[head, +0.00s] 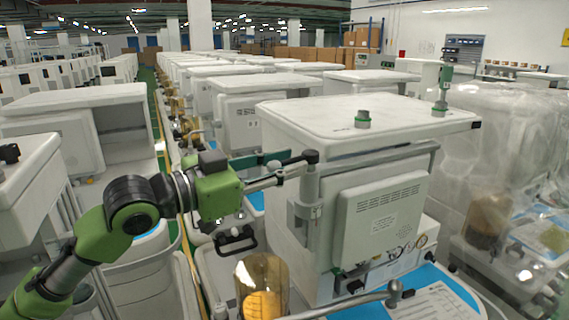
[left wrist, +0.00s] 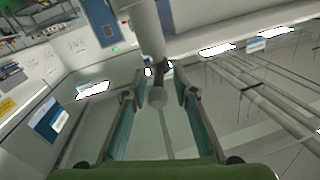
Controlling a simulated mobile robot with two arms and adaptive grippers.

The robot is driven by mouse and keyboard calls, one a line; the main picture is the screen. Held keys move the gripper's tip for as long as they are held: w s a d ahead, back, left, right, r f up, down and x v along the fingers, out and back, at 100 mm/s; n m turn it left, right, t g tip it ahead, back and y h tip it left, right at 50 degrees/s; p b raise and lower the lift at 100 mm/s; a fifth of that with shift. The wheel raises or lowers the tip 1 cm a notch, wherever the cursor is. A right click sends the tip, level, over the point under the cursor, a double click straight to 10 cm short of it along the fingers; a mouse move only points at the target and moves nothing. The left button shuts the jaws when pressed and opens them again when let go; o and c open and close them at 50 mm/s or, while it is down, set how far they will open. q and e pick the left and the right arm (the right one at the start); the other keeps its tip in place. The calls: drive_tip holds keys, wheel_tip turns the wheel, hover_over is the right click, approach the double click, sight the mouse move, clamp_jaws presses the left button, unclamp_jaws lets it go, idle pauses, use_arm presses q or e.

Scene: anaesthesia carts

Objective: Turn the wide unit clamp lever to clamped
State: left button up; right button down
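My left gripper (head: 290,168) reaches in from the left to the clamp on the near cart's left front corner. The clamp has an upright grey post (head: 308,200) with a dark cap (head: 311,156) on top. A dark lever seems to run left from the cap, partly behind my fingers. In the left wrist view my gripper (left wrist: 160,100) is open, one finger on each side. I cannot tell whether the lever stands at clamped. My right gripper is not in view.
A plastic-wrapped unit (head: 510,140) is at the right.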

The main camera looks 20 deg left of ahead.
sight(268, 169)
use_arm(q)
drive_tip(key=shift+v, duration=1.65)
drive_tip(key=v, duration=0.8)
drive_tip(key=shift+s+a, duration=0.25)
drive_tip(key=shift+s, duration=0.05)
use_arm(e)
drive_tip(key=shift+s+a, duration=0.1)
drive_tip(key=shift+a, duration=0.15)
